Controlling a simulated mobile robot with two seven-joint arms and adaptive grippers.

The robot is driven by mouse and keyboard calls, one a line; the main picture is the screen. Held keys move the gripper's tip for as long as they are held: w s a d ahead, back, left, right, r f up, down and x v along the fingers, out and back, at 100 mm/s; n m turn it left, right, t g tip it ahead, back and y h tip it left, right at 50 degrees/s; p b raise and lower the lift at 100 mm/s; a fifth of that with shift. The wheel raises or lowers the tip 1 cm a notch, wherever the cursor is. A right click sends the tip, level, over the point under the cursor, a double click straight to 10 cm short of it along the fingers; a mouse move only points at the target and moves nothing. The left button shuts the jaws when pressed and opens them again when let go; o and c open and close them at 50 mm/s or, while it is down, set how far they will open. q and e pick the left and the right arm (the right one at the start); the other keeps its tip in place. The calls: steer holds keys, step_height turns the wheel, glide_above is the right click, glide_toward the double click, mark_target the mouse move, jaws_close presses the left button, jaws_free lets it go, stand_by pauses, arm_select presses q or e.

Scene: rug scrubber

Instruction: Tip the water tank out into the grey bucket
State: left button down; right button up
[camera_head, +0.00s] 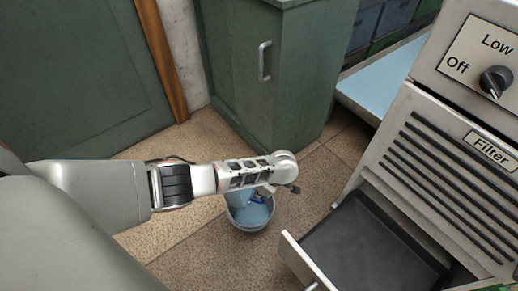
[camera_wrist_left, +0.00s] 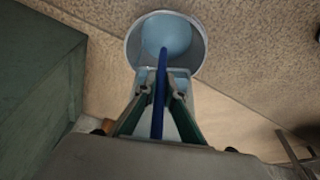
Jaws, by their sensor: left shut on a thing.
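The grey bucket (camera_head: 246,227) stands on the tiled floor below my left gripper, with a light blue surface inside it. In the left wrist view the bucket (camera_wrist_left: 131,50) is at the top centre. My left gripper (camera_wrist_left: 160,90) is shut on the dark blue handle (camera_wrist_left: 161,68) of the water tank. The pale, see-through tank (camera_wrist_left: 207,112) shows behind the fingers, beside and over the bucket. In the head view my left gripper (camera_head: 272,189) hides most of the tank, and I cannot tell its exact tilt. My right gripper is not in view.
A green cabinet (camera_head: 240,65) stands behind the bucket. To the right is the grey machine (camera_head: 400,165) with an Off/Low knob and Filter label. Its dark tray or drawer (camera_head: 365,250) is open, close to the bucket's right. Floor to the bucket's lower left is clear.

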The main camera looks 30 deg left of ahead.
arm_select(q)
steer(key=shift+d+f+y, duration=0.25)
steer(key=shift+d+y, duration=0.15)
steer(key=shift+w+d+f+y+b, duration=0.1)
steer(key=shift+d+f+y+b, duration=0.3)
steer(key=shift+y+b, duration=0.35)
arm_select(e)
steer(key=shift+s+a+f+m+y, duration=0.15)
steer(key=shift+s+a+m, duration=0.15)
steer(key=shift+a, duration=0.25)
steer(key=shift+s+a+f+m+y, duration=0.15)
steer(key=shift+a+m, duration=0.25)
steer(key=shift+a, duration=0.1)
arm_select(q)
steer(key=shift+d+g, duration=0.1)
steer(key=shift+g, duration=0.2)
steer(key=shift+d+f+y+b, duration=0.15)
steer(key=shift+d+y+b, duration=0.1)
steer(key=shift+b, duration=0.35)
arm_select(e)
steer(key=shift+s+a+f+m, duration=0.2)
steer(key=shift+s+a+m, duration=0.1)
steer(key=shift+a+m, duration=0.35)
arm_select(q)
steer(key=shift+w, duration=0.1)
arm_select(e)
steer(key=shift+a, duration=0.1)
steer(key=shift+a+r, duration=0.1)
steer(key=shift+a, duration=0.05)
